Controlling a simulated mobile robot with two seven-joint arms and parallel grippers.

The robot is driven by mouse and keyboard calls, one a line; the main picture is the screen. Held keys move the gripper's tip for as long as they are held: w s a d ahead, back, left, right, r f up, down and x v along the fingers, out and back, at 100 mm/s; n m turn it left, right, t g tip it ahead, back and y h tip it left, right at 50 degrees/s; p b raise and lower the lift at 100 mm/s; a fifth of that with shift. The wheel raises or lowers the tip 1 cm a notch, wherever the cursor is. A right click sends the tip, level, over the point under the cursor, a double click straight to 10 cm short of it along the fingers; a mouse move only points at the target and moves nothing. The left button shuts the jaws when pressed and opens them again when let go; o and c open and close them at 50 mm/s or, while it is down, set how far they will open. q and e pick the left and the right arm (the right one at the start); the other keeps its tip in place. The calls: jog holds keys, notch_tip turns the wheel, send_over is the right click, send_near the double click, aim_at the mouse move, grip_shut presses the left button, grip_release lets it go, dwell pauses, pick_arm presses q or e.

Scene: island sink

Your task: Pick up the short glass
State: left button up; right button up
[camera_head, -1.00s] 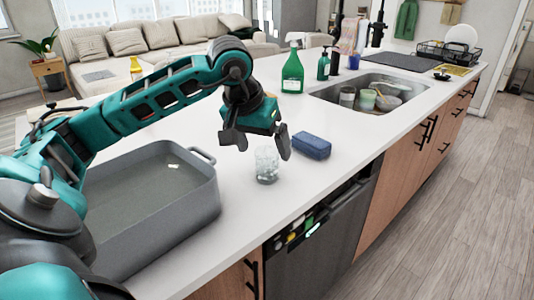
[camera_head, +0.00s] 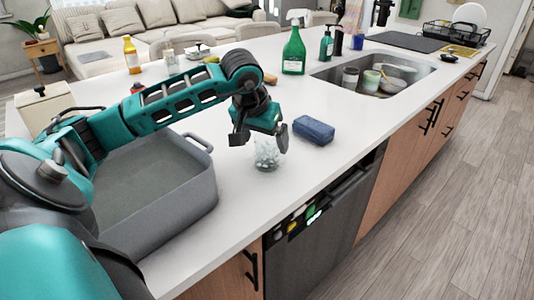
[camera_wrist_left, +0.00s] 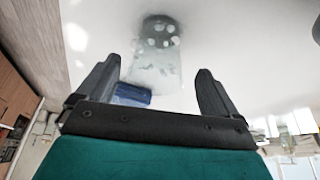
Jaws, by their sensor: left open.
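The short glass (camera_head: 267,154) is clear with pale spots and stands upright on the white counter near its front edge. It also shows in the left wrist view (camera_wrist_left: 158,58), ahead of and partly between the two fingers. My left gripper (camera_head: 260,141) is open, with its fingers spread over the glass's upper part in the head view; the wrist view shows gaps between the glass and both fingers (camera_wrist_left: 155,85). The glass's top is partly hidden in the head view. My right gripper is not in view.
A blue sponge (camera_head: 313,130) lies right of the glass. A large grey basin (camera_head: 205,190) stands to the left. A green spray bottle (camera_head: 293,52) and the sink (camera_head: 325,77) with dishes are further back. A dishwasher (camera_head: 322,218) is below the counter edge.

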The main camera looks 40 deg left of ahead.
pick_arm(q)
jog(key=x, duration=0.4)
jog(key=shift+w+d+f, duration=0.1)
jog(key=shift+d+f, duration=0.1)
jog(key=shift+f, duration=0.05)
jog(key=shift+c, duration=0.2)
jog(key=c, duration=1)
jog(key=shift+c, duration=0.5)
jog(key=shift+r, duration=0.2)
